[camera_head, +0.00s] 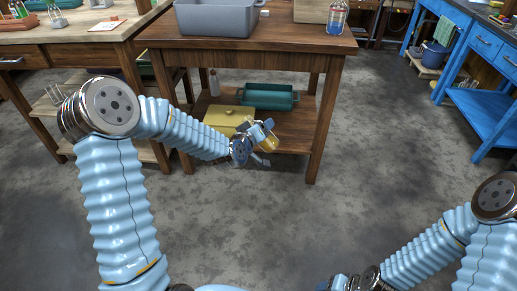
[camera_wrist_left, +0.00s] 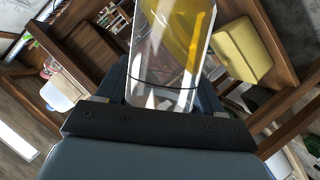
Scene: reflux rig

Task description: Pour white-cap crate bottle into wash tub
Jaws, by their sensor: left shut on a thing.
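My left gripper (camera_head: 265,137) is shut on a clear bottle (camera_head: 269,144) with amber-yellow liquid in it. It holds the bottle in front of the wooden table, below the tabletop. The bottle (camera_wrist_left: 172,60) fills the upper middle of the left wrist view, with the yellow liquid toward the upper part there. Its cap is not visible. A grey tub (camera_head: 216,20) stands on the tabletop, up and left of the gripper. My right gripper (camera_head: 345,284) is at the bottom edge of the head view, mostly cut off, and its jaws cannot be made out.
The wooden table (camera_head: 280,42) also bears a wooden box (camera_head: 310,11) and a blue-labelled container (camera_head: 337,18). Its lower shelf holds a yellow box (camera_head: 227,118), a green tray (camera_head: 268,97) and a small bottle (camera_head: 214,84). A blue bench (camera_head: 485,112) stands right; open floor lies between.

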